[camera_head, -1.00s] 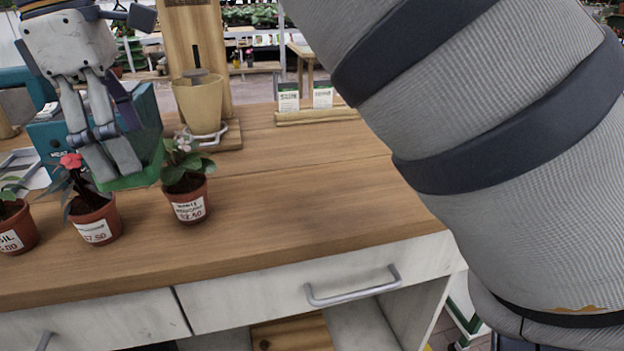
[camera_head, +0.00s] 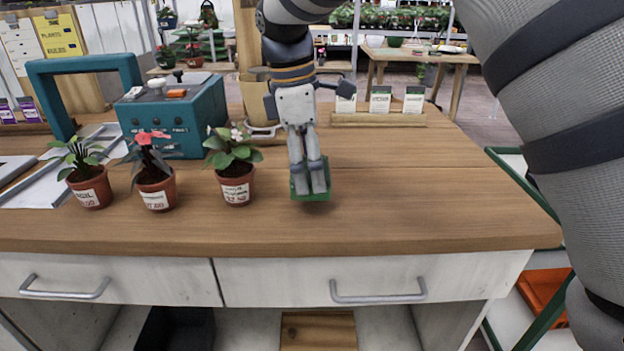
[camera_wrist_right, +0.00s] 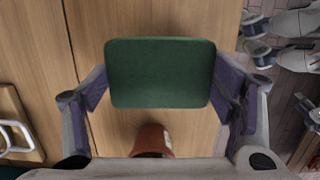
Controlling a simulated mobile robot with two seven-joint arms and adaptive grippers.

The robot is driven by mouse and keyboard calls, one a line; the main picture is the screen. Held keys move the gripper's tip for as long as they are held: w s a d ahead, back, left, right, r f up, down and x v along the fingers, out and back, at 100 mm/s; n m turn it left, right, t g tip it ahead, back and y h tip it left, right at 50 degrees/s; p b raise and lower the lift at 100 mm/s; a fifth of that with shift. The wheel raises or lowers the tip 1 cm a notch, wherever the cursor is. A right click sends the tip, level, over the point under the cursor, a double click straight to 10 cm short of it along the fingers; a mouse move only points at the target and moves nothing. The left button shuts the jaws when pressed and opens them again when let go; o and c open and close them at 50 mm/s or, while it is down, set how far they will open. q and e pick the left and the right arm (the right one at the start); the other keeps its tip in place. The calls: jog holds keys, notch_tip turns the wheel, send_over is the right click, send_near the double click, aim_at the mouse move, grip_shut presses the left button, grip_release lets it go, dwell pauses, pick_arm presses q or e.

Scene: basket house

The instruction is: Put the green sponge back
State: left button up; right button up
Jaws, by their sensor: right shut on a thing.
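The green sponge (camera_head: 313,197) is held between the fingers of my right gripper (camera_head: 309,180), over the counter to the right of the potted plants. In the right wrist view the sponge (camera_wrist_right: 160,73) spans the space between the two fingers, its broad face towards the camera. My right gripper (camera_wrist_right: 160,95) is shut on it there. In the head view the fingers hide much of the sponge. I cannot tell whether its lower edge touches the wooden counter (camera_head: 420,205). My left gripper is not identifiable in either view.
A plant with white flowers (camera_head: 236,165) stands just left of the gripper, beside a red-flowered plant (camera_head: 154,175) and a leafy one (camera_head: 88,178). A teal machine (camera_head: 178,118) is behind them. A card holder (camera_head: 378,119) stands at the back. The counter's right side is clear.

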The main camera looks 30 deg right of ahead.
jog(key=shift+d+f, duration=0.2)
jog(key=shift+f, duration=1.45)
jog(key=shift+s+f, duration=0.1)
jog(key=o, duration=1.2)
jog(key=shift+f, duration=0.1)
jog(key=r, duration=0.4)
jog(key=a+r, duration=0.1)
jog(key=r, duration=0.2)
jog(key=w+r, duration=0.1)
jog(key=r, duration=0.3)
jog(key=shift+a+r+b, duration=0.3)
jog(key=shift+r+b, duration=0.05)
jog(key=shift+r, duration=0.3)
